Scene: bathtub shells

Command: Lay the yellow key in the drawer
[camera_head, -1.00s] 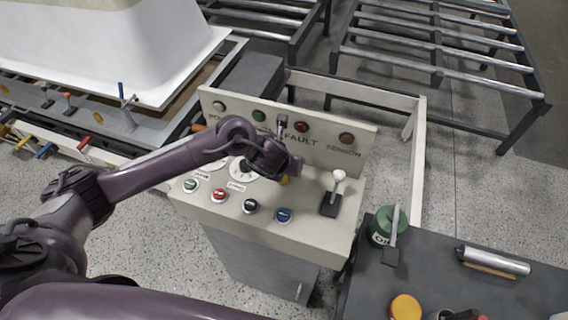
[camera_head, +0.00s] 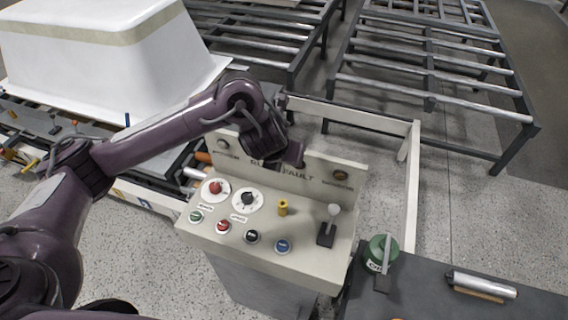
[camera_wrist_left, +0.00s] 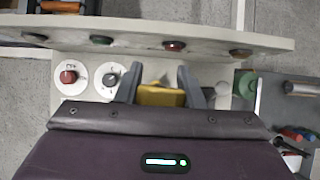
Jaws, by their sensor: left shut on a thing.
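My left gripper (camera_head: 290,165) is raised over the back of the sloped control panel, pointing down in front of its upright label board. In the left wrist view its two fingers (camera_wrist_left: 160,90) are shut on a yellow block-like piece, which I take for the yellow key (camera_wrist_left: 160,97). A grey cabinet (camera_head: 250,273) is under the panel; I cannot make out an open drawer. My right gripper is not in view.
The control panel (camera_head: 230,245) carries two dials, several buttons and a white-knobbed lever (camera_head: 331,220). A white tub (camera_head: 100,60) stands at the left back.

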